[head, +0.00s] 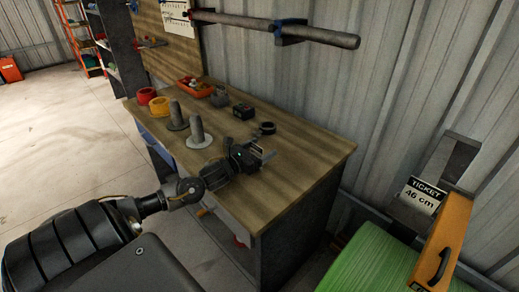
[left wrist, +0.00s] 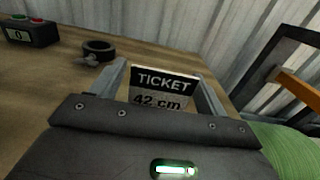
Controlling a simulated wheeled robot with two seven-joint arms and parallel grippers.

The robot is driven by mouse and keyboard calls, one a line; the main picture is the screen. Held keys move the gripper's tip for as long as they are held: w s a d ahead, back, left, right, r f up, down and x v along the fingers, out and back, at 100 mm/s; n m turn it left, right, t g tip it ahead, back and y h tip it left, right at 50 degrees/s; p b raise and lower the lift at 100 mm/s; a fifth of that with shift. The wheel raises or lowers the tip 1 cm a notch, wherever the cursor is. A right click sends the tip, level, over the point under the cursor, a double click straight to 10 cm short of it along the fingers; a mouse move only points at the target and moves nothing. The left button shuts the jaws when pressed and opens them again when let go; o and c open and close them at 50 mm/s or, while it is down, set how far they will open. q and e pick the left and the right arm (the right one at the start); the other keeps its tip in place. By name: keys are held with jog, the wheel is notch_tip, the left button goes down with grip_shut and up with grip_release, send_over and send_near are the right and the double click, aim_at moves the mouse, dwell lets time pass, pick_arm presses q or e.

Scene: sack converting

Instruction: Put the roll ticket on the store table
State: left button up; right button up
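A ticket card (left wrist: 162,84) reading "TICKET 42 cm" sits between the two fingers of my left gripper (left wrist: 160,68), its side edges against them. In the head view my left gripper (head: 266,155) is over the right part of the wooden table (head: 300,152), with a small pale bit of the card (head: 256,148) showing. Whether the card touches the tabletop cannot be told. A second ticket (head: 423,195) reading "46 cm" is at the right, by a green roll (head: 370,262). My right gripper is not in view.
The table's right end is clear. An orange panel (head: 442,245) stands over the green roll.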

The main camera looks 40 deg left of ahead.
pick_arm(q)
jog(key=shift+r, duration=0.25)
jog(key=shift+s+f, duration=0.15)
jog(key=shift+s, duration=0.1)
jog(key=s, duration=0.7)
jog(key=s+a, duration=0.1)
jog(key=s, duration=0.3)
jog(key=shift+s, duration=0.25)
